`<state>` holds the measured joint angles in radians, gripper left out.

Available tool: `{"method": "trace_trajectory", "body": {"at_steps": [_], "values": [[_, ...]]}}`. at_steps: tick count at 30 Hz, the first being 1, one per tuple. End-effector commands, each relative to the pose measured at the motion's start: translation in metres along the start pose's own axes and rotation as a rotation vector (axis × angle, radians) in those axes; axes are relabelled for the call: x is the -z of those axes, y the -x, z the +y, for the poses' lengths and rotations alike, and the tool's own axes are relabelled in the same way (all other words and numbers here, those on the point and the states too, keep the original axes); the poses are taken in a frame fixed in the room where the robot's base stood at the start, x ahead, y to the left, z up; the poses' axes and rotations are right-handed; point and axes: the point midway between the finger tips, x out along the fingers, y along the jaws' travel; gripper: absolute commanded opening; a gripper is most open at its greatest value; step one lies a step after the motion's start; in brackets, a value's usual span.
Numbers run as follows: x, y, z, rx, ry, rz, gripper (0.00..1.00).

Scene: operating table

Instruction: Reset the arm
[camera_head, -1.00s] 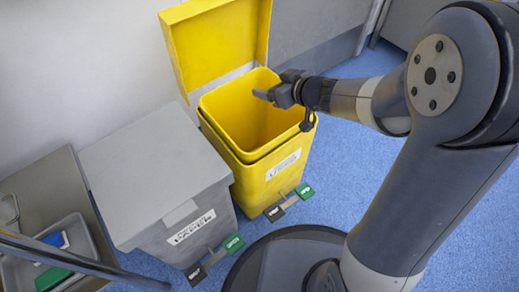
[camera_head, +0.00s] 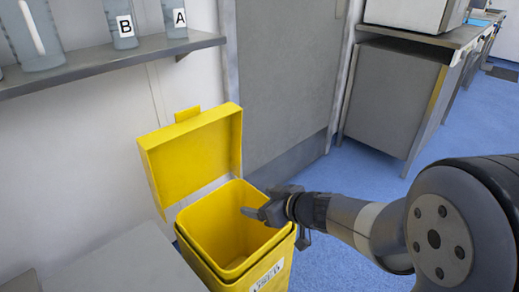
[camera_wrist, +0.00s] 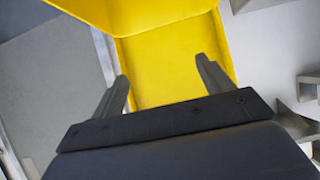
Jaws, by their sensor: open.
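My gripper (camera_head: 254,212) is over the right side of the open yellow bin (camera_head: 222,232), near its rim, at the end of my arm reaching in from the right. In the wrist view my gripper (camera_wrist: 160,82) shows two dark fingers spread apart with nothing between them. The bin's raised yellow lid (camera_head: 190,155) stands behind the opening. Yellow surfaces of the bin also fill the top middle of the wrist view (camera_wrist: 170,62). The part of the bin's inside that I can see looks empty.
A grey closed bin (camera_head: 125,265) stands left of the yellow one. A wall shelf (camera_head: 110,64) holds beakers labelled B (camera_head: 122,25) and A (camera_head: 174,18). A grey cabinet (camera_head: 395,95) stands at the back right. Blue floor (camera_head: 345,185) is clear between them.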

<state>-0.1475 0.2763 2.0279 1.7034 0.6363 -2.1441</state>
Motion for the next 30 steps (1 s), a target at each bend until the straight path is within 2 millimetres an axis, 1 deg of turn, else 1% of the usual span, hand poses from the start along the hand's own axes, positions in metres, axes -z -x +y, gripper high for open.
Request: {"method": "trace_trajectory", "body": {"at_steps": [1, 3, 15, 16, 18, 21, 25, 30], "values": [[-0.002, -0.009, -0.001, 0.003, -0.001, -0.002, 0.75], [-0.003, -0.022, -0.001, 0.004, -0.002, -0.003, 0.75], [-0.002, -0.094, -0.001, 0.002, -0.001, -0.002, 0.75], [0.004, -0.093, 0.0, 0.0, 0.001, 0.001, 0.75], [0.018, -0.084, 0.0, -0.002, 0.003, 0.002, 0.75], [0.028, -0.078, 0.0, -0.002, 0.002, 0.001, 0.75], [0.035, -0.074, 0.0, -0.001, 0.001, 0.0, 0.75], [0.037, -0.072, 0.0, -0.001, 0.0, -0.001, 0.75]]}}
